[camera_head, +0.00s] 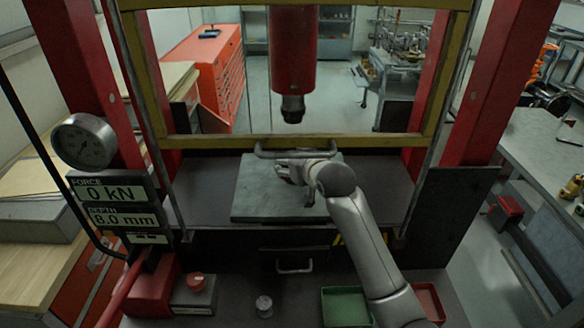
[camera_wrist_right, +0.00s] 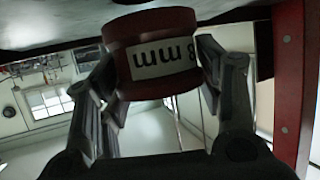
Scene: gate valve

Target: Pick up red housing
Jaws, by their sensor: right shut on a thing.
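The red housing (camera_wrist_right: 150,28) is a short round red piece with a white label reading "8 mm", upside down in the right wrist view. My right gripper (camera_wrist_right: 157,60) is shut on it, one finger on each side. In the head view my right gripper (camera_head: 290,172) is over the grey plate (camera_head: 265,205) of the press, just below the handle of the yellow frame. The housing cannot be made out there. My left gripper is not in view.
The press ram (camera_head: 294,60) hangs above the plate. The guard handle (camera_head: 296,150) is close to my right gripper. In front are a green tray (camera_head: 344,307), a red tray (camera_head: 430,300), a small metal part (camera_head: 264,305) and a red button (camera_head: 196,281).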

